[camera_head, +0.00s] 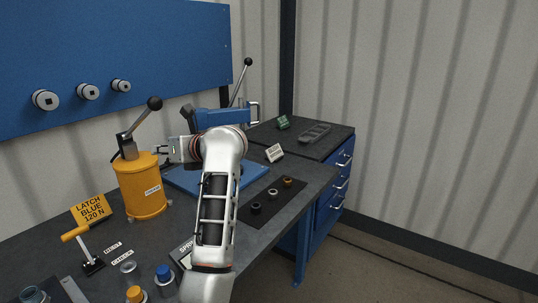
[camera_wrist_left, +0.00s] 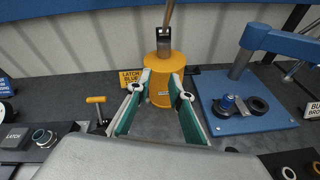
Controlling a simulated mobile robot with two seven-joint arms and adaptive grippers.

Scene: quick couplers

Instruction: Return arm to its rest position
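My left arm rises from the bottom of the head view, bent at the wrist. Its gripper (camera_head: 172,150) points left, beside the top of a yellow canister (camera_head: 141,187) with a black-knobbed lever. In the left wrist view the gripper's two green-padded fingers (camera_wrist_left: 159,98) are spread apart, with the canister (camera_wrist_left: 160,64) ahead between their tips. I see nothing held, and I cannot tell whether a finger touches the canister. My right gripper is in neither view.
A blue press (camera_head: 222,117) on a blue plate (camera_head: 250,180) stands behind my arm. A dark mat (camera_head: 250,214) holds small rings. A yellow-handled crank (camera_head: 88,250), a "LATCH BLUE" sign (camera_head: 90,209) and couplers (camera_head: 162,274) are at the near left. Open floor lies right.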

